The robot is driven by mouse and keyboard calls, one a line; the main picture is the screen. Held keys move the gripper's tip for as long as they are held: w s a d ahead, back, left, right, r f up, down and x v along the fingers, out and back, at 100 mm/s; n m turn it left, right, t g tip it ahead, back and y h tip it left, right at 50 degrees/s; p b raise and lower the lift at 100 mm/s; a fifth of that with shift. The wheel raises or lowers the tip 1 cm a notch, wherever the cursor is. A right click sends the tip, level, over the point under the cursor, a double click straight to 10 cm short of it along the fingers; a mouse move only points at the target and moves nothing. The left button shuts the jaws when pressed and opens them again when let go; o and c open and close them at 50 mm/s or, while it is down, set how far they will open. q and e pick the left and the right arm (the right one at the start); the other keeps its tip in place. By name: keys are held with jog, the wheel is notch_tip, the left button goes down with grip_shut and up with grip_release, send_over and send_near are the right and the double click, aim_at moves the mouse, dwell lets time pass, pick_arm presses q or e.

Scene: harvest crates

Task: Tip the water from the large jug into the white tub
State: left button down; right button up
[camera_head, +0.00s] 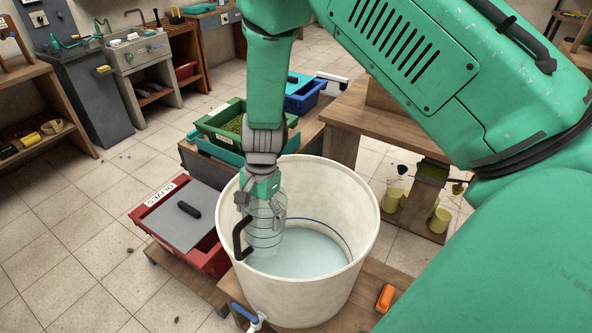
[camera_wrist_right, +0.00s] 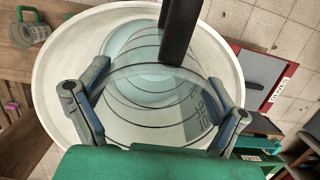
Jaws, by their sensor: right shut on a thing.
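The large white tub (camera_head: 350,285) stands on a low wooden table, with pale blue water (camera_head: 310,256) in its bottom. It also fills much of the right wrist view (camera_wrist_right: 50,75). My right gripper (camera_head: 262,198) reaches down over the tub's left part and is shut on the large clear jug (camera_head: 266,232). The jug has dark rings and a black handle (camera_head: 240,240) on its left side. In the right wrist view, my right gripper's fingers (camera_wrist_right: 155,85) sit on both sides of the clear jug (camera_wrist_right: 150,105). The jug's water level is unclear. My left gripper is out of view.
A red crate (camera_head: 215,262) labelled OLIVES, with a grey lid (camera_head: 180,222), stands left of the tub. Green (camera_head: 213,125) and blue (camera_head: 305,100) crates are behind. A blue-handled tap (camera_head: 245,314) and an orange object (camera_head: 385,298) are near the tub's base.

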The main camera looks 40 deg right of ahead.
jog(key=shift+d, duration=0.1)
notch_tip(320, 180, up, 6)
jog(key=p, duration=0.3)
dwell(0.4)
